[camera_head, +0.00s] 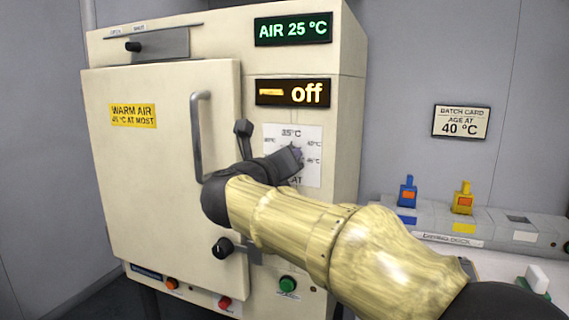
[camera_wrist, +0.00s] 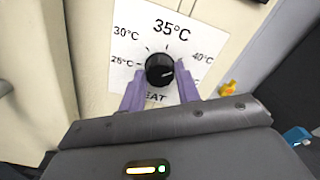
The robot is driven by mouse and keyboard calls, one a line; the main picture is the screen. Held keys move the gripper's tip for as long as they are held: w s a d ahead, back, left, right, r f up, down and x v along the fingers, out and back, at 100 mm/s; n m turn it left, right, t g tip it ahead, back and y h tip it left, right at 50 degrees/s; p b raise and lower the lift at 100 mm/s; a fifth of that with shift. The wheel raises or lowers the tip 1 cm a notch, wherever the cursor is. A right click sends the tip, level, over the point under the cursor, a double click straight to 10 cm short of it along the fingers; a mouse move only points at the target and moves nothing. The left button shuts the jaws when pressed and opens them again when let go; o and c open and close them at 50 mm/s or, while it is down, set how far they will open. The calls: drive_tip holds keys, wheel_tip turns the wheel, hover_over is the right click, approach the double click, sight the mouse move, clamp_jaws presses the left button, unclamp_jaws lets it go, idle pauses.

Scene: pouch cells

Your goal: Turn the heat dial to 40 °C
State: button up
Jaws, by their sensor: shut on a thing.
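The heat dial (camera_wrist: 160,70) is a round black knob on a white scale plate (camera_wrist: 150,22), marked 25, 30 and 35 °C, with 40 °C at upper right. A small pale mark on the knob faces right; its exact reading is unclear. My gripper (camera_wrist: 159,75) has its two purple fingers on either side of the knob and is shut on it. In the head view my gripper (camera_head: 294,156) covers the dial and part of the plate (camera_head: 304,172). The displays show "AIR 25 °C" (camera_head: 293,29) and "off" (camera_head: 293,93). A batch card (camera_head: 461,122) says "age at 40 °C".
The cream cabinet's door (camera_head: 150,200) is closed, with a long handle (camera_head: 197,135) left of my gripper. A grey rack with blue (camera_head: 407,192) and yellow (camera_head: 463,198) pieces stands right.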

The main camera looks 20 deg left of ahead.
drive_tip(key=shift+f, duration=0.1)
drive_tip(key=o, duration=1)
drive_tip(key=shift+c, duration=0.2)
drive_tip(key=s+a+p, duration=0.1)
drive_tip(key=s, duration=1.6)
drive_tip(key=shift+s+a, duration=0.15)
drive_tip(key=shift+s, duration=0.05)
